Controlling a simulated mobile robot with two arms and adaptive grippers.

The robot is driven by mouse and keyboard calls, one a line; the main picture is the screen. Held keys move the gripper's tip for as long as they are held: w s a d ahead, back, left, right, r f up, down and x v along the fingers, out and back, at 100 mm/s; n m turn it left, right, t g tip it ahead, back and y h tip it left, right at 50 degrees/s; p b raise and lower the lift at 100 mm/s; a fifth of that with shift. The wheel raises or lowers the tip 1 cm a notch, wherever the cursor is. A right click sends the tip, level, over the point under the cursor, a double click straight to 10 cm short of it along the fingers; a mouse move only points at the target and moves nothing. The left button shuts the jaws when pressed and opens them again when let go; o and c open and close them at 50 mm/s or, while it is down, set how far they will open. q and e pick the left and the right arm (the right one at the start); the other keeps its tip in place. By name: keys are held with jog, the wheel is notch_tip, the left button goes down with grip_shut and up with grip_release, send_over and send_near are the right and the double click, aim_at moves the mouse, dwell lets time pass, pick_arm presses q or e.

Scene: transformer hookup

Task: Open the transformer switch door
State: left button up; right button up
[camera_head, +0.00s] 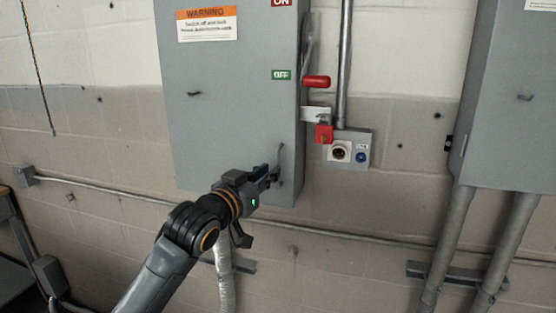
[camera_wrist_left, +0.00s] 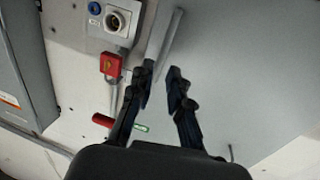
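The grey transformer switch box (camera_head: 235,110) hangs on the wall, and its door looks closed. It has an orange warning label (camera_head: 207,24) and a green OFF label (camera_head: 281,75). A grey door handle (camera_head: 281,155) is at the lower right of the door; it also shows in the left wrist view (camera_wrist_left: 172,38). My left gripper (camera_head: 268,176) is at the handle's lower part. In the left wrist view its fingers (camera_wrist_left: 160,82) are apart, with the handle just beyond their tips. I cannot tell whether they touch it. My right gripper is not in view.
A second grey cabinet (camera_head: 510,100) stands at the right. A horizontal conduit (camera_head: 370,238) runs along the wall below.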

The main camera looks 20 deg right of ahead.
aim_at(278, 184)
pick_arm(q)
jog(key=shift+p+x, duration=0.65)
jog(key=shift+x, duration=2.15)
jog(key=shift+c, duration=0.4)
grip_shut()
